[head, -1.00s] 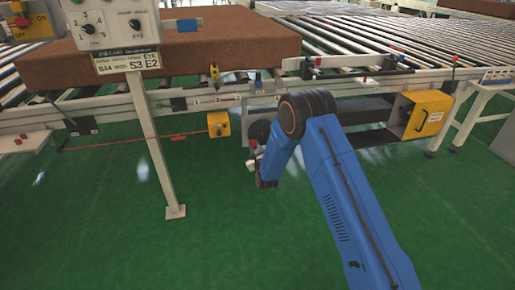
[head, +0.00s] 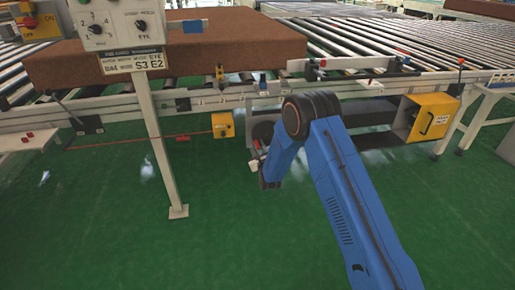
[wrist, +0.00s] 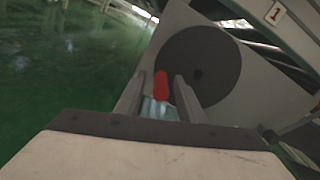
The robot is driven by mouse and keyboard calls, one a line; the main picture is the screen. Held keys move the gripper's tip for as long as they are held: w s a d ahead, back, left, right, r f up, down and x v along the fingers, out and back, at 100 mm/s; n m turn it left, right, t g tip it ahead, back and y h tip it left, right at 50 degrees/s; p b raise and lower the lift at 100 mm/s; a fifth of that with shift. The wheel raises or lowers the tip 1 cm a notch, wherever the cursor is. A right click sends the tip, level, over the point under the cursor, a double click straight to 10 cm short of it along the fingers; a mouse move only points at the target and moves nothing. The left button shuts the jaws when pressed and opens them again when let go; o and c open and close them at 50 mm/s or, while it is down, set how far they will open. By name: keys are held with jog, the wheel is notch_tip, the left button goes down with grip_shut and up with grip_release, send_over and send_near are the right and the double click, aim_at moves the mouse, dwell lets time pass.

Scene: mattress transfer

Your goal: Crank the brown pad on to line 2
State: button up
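The brown pad (head: 180,60) lies flat on the roller conveyor at the upper left, partly behind the sign post. My gripper (wrist: 159,76) has one finger on each side of the red handle, with gaps visible on both sides. It looks open, around the handle. In the head view, my gripper is mostly hidden behind my blue arm, beside the dark disc (head: 263,131) under the conveyor frame.
A control panel (head: 120,25) on a post (head: 160,150) stands in front of the pad. A yellow box (head: 223,125) hangs under the frame, and a larger yellow box (head: 424,117) is at the right. Empty rollers (head: 360,38) lie right of the pad. The green floor is clear in front.

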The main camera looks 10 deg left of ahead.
jog(key=shift+s, duration=0.1)
jog(key=v, duration=1.7)
jog(key=shift+s, duration=0.1)
dwell(0.5)
